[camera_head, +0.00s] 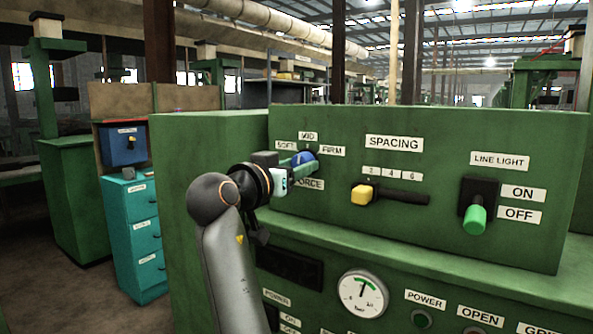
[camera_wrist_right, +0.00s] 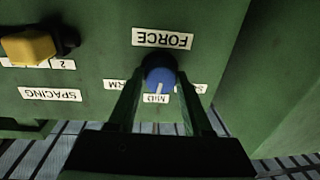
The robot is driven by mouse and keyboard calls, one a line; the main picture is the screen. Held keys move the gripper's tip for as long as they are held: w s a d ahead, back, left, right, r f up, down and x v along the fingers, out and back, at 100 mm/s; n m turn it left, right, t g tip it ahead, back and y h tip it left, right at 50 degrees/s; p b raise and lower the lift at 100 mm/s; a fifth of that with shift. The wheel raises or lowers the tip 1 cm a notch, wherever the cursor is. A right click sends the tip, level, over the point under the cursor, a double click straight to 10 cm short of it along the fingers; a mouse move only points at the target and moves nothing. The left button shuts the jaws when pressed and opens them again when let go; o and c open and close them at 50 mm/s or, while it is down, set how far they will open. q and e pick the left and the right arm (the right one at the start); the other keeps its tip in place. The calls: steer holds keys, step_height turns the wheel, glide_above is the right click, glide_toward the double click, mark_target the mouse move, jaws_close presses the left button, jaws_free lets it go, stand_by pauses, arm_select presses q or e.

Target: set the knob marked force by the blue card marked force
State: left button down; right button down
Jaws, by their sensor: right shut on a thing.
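The force knob (camera_head: 303,157) is blue and sits on the green panel among the labels SOFT, MID, FIRM and FORCE. My right gripper (camera_head: 297,164) is shut on it, with a finger on each side in the right wrist view (camera_wrist_right: 159,77). That view shows the panel upside down. There the knob (camera_wrist_right: 160,72) has a white line pointing at the MID label (camera_wrist_right: 155,98). The FORCE label (camera_wrist_right: 162,39) is clear there; fingers partly cover SOFT and FIRM. I cannot make out a blue card marked force. My left gripper is not in view.
Right of the knob are the yellow spacing slider (camera_head: 362,195) and the green line light switch (camera_head: 475,218). A gauge (camera_head: 362,294) is below. At left, a blue box (camera_head: 123,144) with small unreadable text stands above a teal drawer cabinet (camera_head: 134,235).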

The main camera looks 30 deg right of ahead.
arm_select(q)
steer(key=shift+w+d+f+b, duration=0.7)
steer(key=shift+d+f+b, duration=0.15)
steer(key=shift+b, duration=1)
arm_select(e)
steer(key=shift+w+m+h, duration=0.1)
steer(key=shift+m+h, duration=0.2)
steer(key=shift+m, duration=3.9)
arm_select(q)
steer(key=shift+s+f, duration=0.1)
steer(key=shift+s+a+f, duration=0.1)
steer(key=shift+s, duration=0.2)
arm_select(e)
steer(key=c, duration=0.7)
jaws_free()
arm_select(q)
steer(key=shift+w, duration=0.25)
arm_select(e)
steer(key=o, duration=0.4)
